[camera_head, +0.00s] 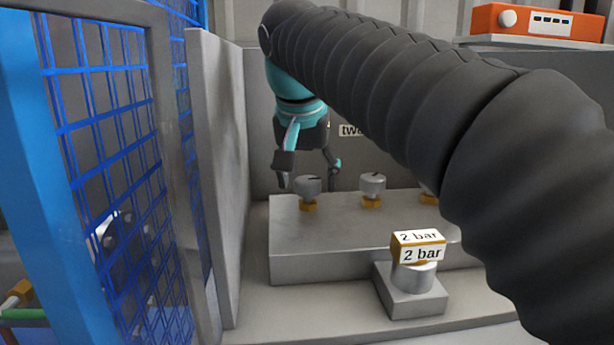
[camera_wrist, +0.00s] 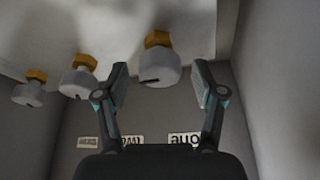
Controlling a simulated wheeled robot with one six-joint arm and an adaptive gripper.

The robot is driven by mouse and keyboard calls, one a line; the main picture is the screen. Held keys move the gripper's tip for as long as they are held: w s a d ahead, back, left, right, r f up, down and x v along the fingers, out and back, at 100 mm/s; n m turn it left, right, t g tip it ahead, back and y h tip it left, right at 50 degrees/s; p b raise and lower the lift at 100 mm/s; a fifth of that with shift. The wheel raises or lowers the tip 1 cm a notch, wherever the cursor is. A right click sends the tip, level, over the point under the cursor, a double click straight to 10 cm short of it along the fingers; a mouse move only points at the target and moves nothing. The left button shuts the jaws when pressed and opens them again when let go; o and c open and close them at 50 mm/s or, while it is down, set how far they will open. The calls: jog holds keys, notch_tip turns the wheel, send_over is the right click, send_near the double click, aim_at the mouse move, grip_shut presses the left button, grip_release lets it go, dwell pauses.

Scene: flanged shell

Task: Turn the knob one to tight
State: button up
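Knob one (camera_head: 308,187) is the leftmost of three grey knobs on brass stems, on a grey block (camera_head: 330,265); a dark mark shows on its face. In the wrist view, which is upside down, knob one (camera_wrist: 160,75) lies between and just beyond the finger pads, above the "one" label (camera_wrist: 186,139). My gripper (camera_head: 310,172) is open at knob one in the head view. Its fingers also show spread in the wrist view (camera_wrist: 160,82), with a gap to either side of the knob. I cannot tell whether the pads overlap the knob in depth.
Knob two (camera_head: 372,184) is close to the right; the third (camera_head: 429,197) is partly hidden by my arm. A "2 bar" block (camera_head: 418,247) stands in front. A grey wall (camera_head: 215,170) and blue mesh (camera_head: 105,150) bound the left. An orange box (camera_head: 535,25) is at back right.

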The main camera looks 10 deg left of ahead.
jog(key=v, duration=1.2)
dwell(0.5)
